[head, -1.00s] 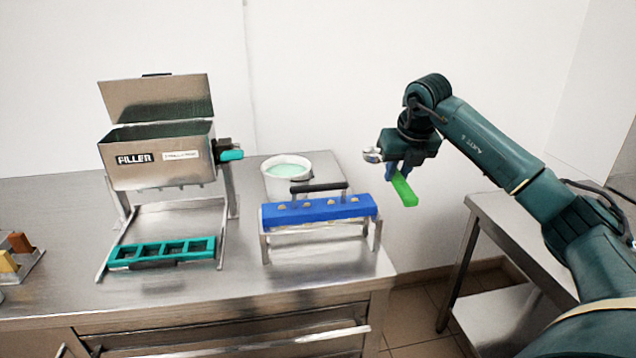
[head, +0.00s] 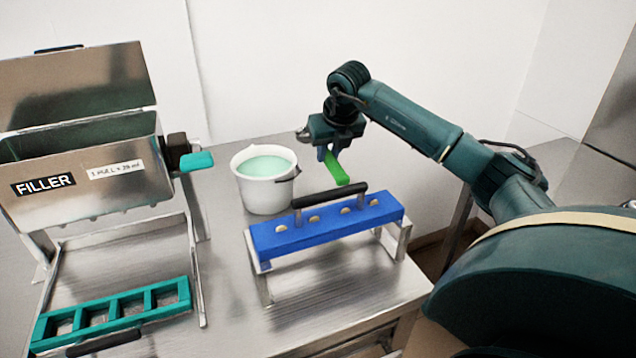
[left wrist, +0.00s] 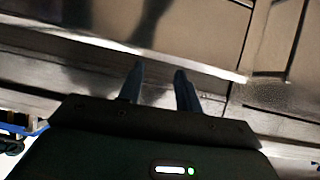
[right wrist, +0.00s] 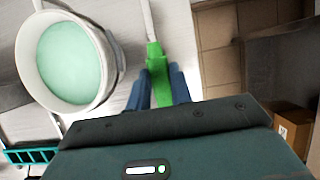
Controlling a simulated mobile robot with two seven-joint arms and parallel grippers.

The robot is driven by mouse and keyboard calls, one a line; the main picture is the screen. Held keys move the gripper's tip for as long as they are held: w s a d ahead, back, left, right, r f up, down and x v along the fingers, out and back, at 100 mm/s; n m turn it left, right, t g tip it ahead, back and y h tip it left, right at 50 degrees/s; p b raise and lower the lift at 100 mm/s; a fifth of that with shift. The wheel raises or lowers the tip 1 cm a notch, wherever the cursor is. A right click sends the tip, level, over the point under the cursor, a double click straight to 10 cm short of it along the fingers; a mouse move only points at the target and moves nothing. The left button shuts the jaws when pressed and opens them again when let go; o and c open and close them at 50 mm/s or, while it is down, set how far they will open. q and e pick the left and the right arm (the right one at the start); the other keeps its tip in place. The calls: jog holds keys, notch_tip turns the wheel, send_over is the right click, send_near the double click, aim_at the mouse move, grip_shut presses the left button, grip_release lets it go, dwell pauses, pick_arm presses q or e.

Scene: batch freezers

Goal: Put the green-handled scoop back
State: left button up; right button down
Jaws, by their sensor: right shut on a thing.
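My right gripper (head: 325,153) is shut on the green-handled scoop (head: 337,170). In the right wrist view the green handle (right wrist: 156,60) sits between the blue fingers, and a pale shaft runs on from it to the top edge. The scoop's far end is not clearly shown. In the head view the handle hangs tilted, up in the air behind the blue bar and right of the white bucket (head: 265,196) of pale green mix. My left gripper (left wrist: 160,75) shows only in the left wrist view, fingers apart and empty, facing a metal surface.
The blue bar with the black handle (head: 360,220) stands on a metal rack in front of the bucket. The filler (head: 85,190) and a teal mould (head: 115,310) are at the left. Bare steel counter (head: 215,300) lies between; its edge is at the right.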

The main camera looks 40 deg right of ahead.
jog(key=f, duration=0.3)
jog(key=shift+s+f, duration=0.1)
jog(key=shift+s, duration=0.1)
jog(key=shift+w+f+p, duration=0.1)
jog(key=shift+f+p, duration=0.25)
jog(key=shift+f, duration=2.05)
jog(key=shift+f, duration=0.1)
jog(key=c, duration=1.3)
grip_release()
jog(key=shift+o, duration=0.2)
jog(key=v, duration=1.2)
jog(key=shift+b, duration=0.4)
